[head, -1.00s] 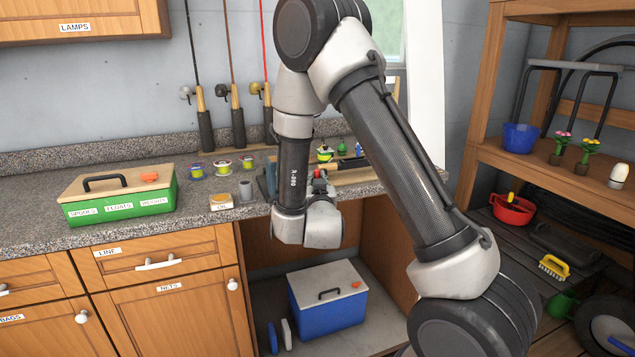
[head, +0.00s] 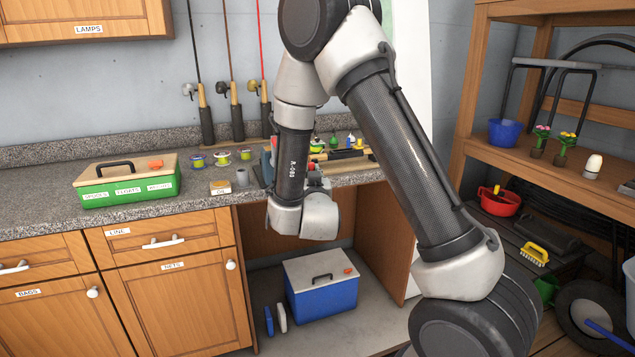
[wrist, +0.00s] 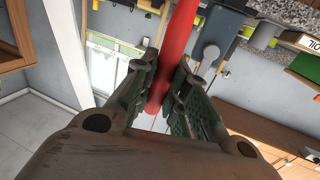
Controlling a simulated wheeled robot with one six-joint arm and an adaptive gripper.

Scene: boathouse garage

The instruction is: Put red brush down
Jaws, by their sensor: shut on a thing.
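In the wrist view my gripper (wrist: 167,85) is shut on the red brush's long red handle (wrist: 178,45), which runs up out of the top of the picture. The brush's bristle end cannot be made out. In the head view my arm's wrist hangs in front of the counter edge and hides the gripper and most of what it holds. The granite counter (head: 50,210) runs along the wall behind it.
On the counter are a green toolbox (head: 130,190), several small spools (head: 221,158) and a grey cup (head: 242,177). A blue cooler (head: 322,295) stands in the open bay below. Wooden shelving (head: 600,185) at right has pots and a yellow brush (head: 535,254).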

